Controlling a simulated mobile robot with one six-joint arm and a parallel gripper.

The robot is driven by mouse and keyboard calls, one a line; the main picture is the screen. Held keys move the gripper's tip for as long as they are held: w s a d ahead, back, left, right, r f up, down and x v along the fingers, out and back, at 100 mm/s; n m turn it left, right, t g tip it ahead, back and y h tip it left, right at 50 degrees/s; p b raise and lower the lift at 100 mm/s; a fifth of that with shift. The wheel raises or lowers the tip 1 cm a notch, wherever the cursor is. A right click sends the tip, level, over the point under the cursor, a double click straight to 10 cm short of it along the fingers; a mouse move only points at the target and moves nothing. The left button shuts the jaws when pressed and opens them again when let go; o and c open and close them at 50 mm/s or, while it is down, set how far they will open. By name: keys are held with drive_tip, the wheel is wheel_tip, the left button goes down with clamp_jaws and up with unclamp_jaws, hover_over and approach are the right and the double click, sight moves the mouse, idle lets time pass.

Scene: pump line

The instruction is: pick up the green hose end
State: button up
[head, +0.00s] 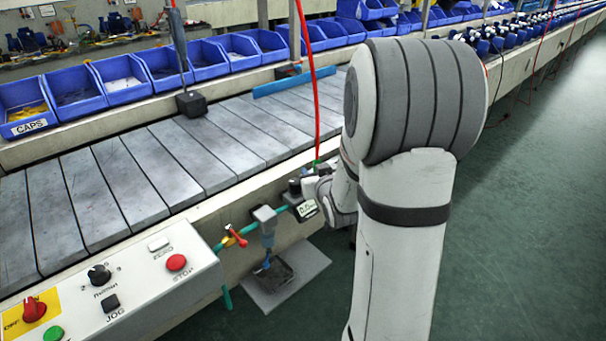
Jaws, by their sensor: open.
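A short green hose piece (227,297) hangs down below the control panel's right edge, beside the teal pipe (255,226). A thin red hose (306,75) hangs from above and has a small green tip near its lower end, close to my wrist. I cannot tell which of these is the hose end meant. My gripper (297,188) is small in the head view at the end of my arm, near the pipe's right end. It is open, but its fingers are hard to tell from the dark fittings there. Nothing is seen held in it.
A red-handled valve (236,237) and a grey fitting (265,218) sit on the pipe. A small display (307,209) reads about 0.0. The control panel (130,285) is at front left, the slatted conveyor (150,165) behind. Floor right is clear.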

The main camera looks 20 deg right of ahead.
drive_tip(key=w+d+f+t+b, duration=0.1)
drive_tip(key=w, duration=0.2)
drive_tip(key=w+d+f+t+b, duration=0.1)
drive_tip(key=w+f, duration=0.1)
drive_tip(key=w+d+f+t+b, duration=0.1)
drive_tip(key=w+d, duration=0.1)
drive_tip(key=w, duration=0.1)
drive_tip(key=shift+w+f, duration=0.35)
drive_tip(key=shift+f, duration=0.05)
drive_tip(key=shift+d, duration=0.1)
clamp_jaws()
